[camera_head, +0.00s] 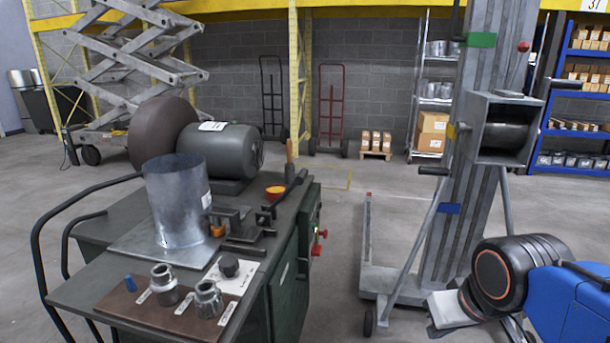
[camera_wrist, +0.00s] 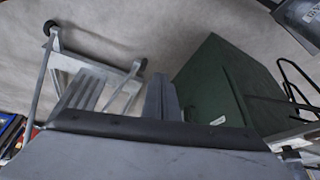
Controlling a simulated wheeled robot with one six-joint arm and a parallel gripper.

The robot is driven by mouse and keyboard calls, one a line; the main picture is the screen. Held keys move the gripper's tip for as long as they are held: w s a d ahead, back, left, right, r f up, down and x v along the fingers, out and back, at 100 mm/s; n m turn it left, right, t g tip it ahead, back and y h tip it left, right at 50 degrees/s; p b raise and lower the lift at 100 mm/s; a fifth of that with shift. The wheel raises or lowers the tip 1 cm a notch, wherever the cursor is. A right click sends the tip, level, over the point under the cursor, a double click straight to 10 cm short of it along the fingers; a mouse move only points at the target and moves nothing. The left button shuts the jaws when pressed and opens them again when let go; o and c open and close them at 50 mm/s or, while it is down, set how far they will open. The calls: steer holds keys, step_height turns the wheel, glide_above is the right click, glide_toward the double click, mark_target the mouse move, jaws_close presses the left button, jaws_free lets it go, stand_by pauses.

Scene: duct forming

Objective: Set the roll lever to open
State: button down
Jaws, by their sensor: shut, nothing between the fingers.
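No part is readably marked as the roll lever, and I cannot tell which handle it is. One candidate is a black-handled lever (camera_head: 287,186), tilted up on the right of the bench top. Others are a red handle (camera_head: 320,236) on the green cabinet's right side and a red-knobbed lever (camera_head: 523,47) high on the grey column. My gripper's grey fingers (camera_wrist: 162,98) are shut and empty in the wrist view, pointing toward the floor between the lift base and the green cabinet. They touch none of these levers. In the head view my arm is at lower right, apart from the bench.
The bench (camera_head: 92,262) bears a sheet-metal cylinder (camera_head: 176,200), a motor (camera_head: 228,150) and small fittings. The grey column (camera_head: 470,215) has a wheeled base (camera_head: 368,270) and a box (camera_head: 500,128). Bare floor lies between bench and column. The green cabinet (camera_wrist: 225,85) fills the wrist view's right.

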stand_by(0.4)
steer(key=c, duration=1.9)
jaws_free()
steer(key=shift+w+r, duration=0.15)
steer(key=shift+o, duration=1.4)
steer(key=w+a+r+m, duration=0.1)
steer(key=w+a+r, duration=0.2)
steer(key=w+r, duration=0.4)
steer(key=w+a+r, duration=0.3)
steer(key=w+r, duration=0.5)
steer(key=r, duration=0.2)
steer(key=shift+a+r+m+y, duration=0.3)
steer(key=shift+a+r+m, duration=0.1)
step_height(320, 180, up, 14)
steer(key=m, duration=0.2)
glide_above(303, 172)
steer(key=s+d, duration=0.2)
steer(key=s, duration=0.5)
steer(key=x, duration=1.1)
steer(key=a+x, duration=0.1)
steer(key=x, duration=0.5)
steer(key=shift+w+a+f, duration=0.1)
steer(key=shift+w+f, duration=0.05)
steer(key=shift+w, duration=0.25)
steer(key=shift+c, duration=0.6)
jaws_close()
